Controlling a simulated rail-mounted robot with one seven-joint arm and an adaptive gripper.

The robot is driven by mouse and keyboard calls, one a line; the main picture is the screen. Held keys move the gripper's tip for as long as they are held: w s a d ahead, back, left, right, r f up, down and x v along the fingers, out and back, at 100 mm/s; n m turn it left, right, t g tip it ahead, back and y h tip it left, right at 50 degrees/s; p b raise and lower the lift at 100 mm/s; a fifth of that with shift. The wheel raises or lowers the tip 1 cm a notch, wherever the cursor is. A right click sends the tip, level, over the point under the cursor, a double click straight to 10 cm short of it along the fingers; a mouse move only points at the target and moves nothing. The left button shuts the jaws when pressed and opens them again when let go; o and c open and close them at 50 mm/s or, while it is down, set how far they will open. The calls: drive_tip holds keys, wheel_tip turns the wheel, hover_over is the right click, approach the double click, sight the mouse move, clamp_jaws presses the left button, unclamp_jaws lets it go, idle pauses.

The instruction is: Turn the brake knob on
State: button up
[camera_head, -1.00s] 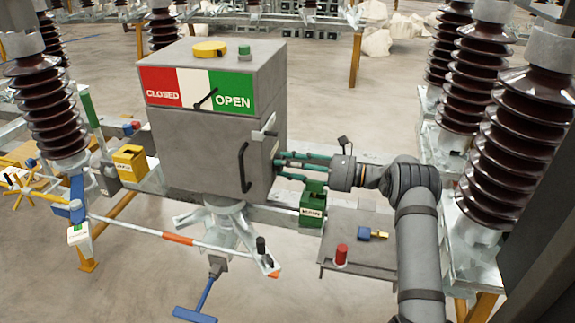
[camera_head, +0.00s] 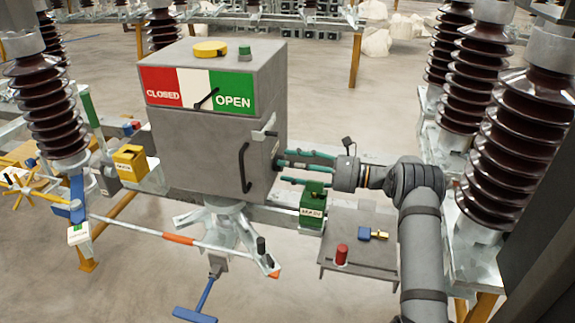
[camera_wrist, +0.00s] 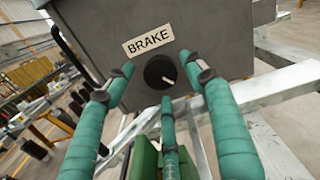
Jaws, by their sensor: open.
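The brake knob (camera_wrist: 160,72) is a round black dial with a pale pointer line, on the grey box side under a "BRAKE" label (camera_wrist: 148,41) in the wrist view. The pointer slants toward the lower right. In the head view the grey cabinet (camera_head: 205,150) stands at centre, and its knob is hidden from that side. My gripper (camera_head: 277,166) has green fingers reaching toward the cabinet's right face. In the wrist view my gripper (camera_wrist: 162,82) is open, with two fingers above to left and right of the knob and one below. They appear apart from the knob.
A green box (camera_head: 312,205) sits just below my gripper. A grey table (camera_head: 350,268) holds a red cylinder (camera_head: 341,255) and a blue padlock (camera_head: 365,233). A black door handle (camera_head: 245,167) projects from the cabinet front. Brown insulators (camera_head: 520,145) stand at right.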

drive_tip(key=d, duration=0.3)
drive_tip(key=s+d, duration=0.1)
drive_tip(key=d, duration=0.2)
drive_tip(key=shift+s+d, duration=0.1)
drive_tip(key=shift+d, duration=0.1)
drive_tip(key=shift+d+f+n+b, duration=0.2)
drive_tip(key=shift+n+b, duration=0.1)
drive_tip(key=shift+b, duration=0.15)
drive_tip(key=n+b, duration=0.1)
drive_tip(key=d+n+b, duration=0.1)
drive_tip(key=n+b, duration=0.1)
drive_tip(key=shift+s+d+f, duration=0.15)
drive_tip(key=shift+d, duration=0.1)
drive_tip(key=shift+s+d+n, duration=0.1)
drive_tip(key=shift+d+n, duration=0.15)
drive_tip(key=shift+n, duration=0.55)
drive_tip(key=shift+a+r+n, duration=0.1)
drive_tip(key=shift+r+n, duration=0.15)
drive_tip(key=shift+n, duration=0.05)
drive_tip(key=w+a+p, duration=0.2)
drive_tip(key=a, duration=0.7)
drive_tip(key=shift+a, duration=0.4)
